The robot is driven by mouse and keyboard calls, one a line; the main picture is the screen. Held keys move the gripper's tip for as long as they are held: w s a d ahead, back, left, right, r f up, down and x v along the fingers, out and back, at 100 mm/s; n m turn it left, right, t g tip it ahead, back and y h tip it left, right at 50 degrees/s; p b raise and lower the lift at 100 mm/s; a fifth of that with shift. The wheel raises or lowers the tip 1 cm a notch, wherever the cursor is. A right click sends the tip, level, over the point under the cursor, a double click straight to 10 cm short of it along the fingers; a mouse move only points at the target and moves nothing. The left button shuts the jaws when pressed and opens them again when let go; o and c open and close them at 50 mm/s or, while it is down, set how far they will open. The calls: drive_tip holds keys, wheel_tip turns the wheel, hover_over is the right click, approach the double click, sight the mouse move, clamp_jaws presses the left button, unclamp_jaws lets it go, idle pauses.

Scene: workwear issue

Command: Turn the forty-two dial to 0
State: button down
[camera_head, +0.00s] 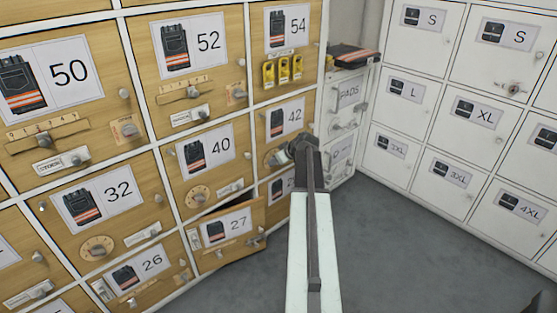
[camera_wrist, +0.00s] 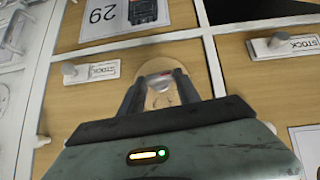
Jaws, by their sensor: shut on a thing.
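The forty-two door (camera_head: 277,140) is a wooden door with a label (camera_head: 286,118) showing dark trousers and the number 42. Its round dial (camera_head: 269,159) is at the lower left of the door and is mostly hidden by my gripper (camera_head: 288,154). In the wrist view the pale wooden dial disc (camera_wrist: 158,101) lies behind the fingers of my gripper (camera_wrist: 160,82). The fingers are closed on both sides of its light knob. The dial's marks and pointer setting are too hidden and small to read.
The 27 door (camera_head: 248,233) stands ajar, below and left of my arm. White lockers (camera_head: 462,120) stand right; grey floor (camera_head: 400,250) is clear.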

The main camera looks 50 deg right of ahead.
drive_tip(key=shift+a+n+h, duration=0.1)
drive_tip(key=shift+n+h, duration=0.2)
drive_tip(key=shift+h, duration=0.1)
drive_tip(key=c, duration=0.9)
unclamp_jaws()
drive_tip(key=shift+o, duration=0.2)
drive_tip(key=p+v, duration=0.5)
drive_tip(key=v, duration=0.2)
drive_tip(key=shift+s+r, duration=0.25)
drive_tip(key=shift+s, duration=0.05)
